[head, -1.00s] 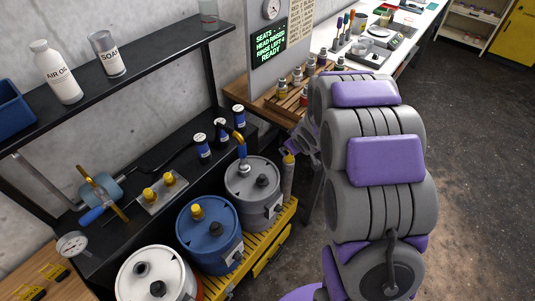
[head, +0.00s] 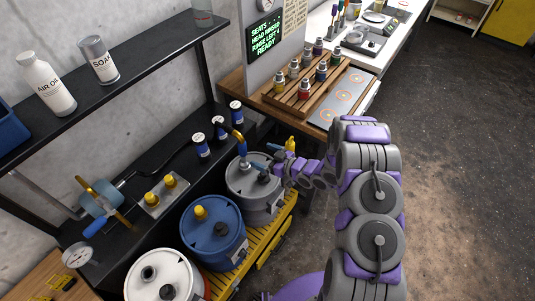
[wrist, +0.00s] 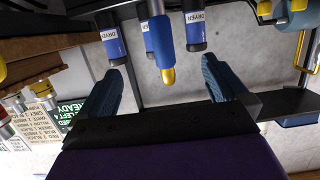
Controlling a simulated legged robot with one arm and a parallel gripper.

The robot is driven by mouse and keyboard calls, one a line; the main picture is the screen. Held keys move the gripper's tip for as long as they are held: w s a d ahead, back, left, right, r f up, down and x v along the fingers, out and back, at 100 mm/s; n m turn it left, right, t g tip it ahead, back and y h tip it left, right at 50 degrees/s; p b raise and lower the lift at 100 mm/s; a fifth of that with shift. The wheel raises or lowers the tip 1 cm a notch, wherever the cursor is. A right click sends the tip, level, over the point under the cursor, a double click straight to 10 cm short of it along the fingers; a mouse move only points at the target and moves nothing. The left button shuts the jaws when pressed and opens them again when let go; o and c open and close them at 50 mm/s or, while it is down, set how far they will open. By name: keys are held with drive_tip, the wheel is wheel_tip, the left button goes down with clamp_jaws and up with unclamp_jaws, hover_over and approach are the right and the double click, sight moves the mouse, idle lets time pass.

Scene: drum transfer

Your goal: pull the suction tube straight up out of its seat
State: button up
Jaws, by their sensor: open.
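The suction tube (head: 242,149) stands upright in the lid of the grey drum (head: 250,200). It has a blue grip and a bent yellow top. My gripper (head: 265,160) is open just to the right of the tube in the head view, level with the lower part of its grip. In the wrist view, which is upside down, the tube's blue grip and yellow end (wrist: 160,45) show ahead, between the two open dark-blue fingers (wrist: 163,66). I see no contact. The tube's lower part is hidden in the drum.
A blue drum (head: 213,238) and a white drum (head: 160,275) stand beside the grey one on a yellow slatted platform (head: 262,241). Blue DRYER canisters (head: 202,147) stand on the black shelf behind. A wooden rack of small bottles (head: 306,83) is beyond my arm.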

sight(242, 148)
drive_tip(key=shift+s+x, duration=0.2)
drive_tip(key=shift+x, duration=5.55)
drive_tip(key=shift+a+f, duration=0.1)
drive_tip(key=shift+a, duration=0.05)
drive_tip(key=shift+c, duration=0.2)
clamp_jaws()
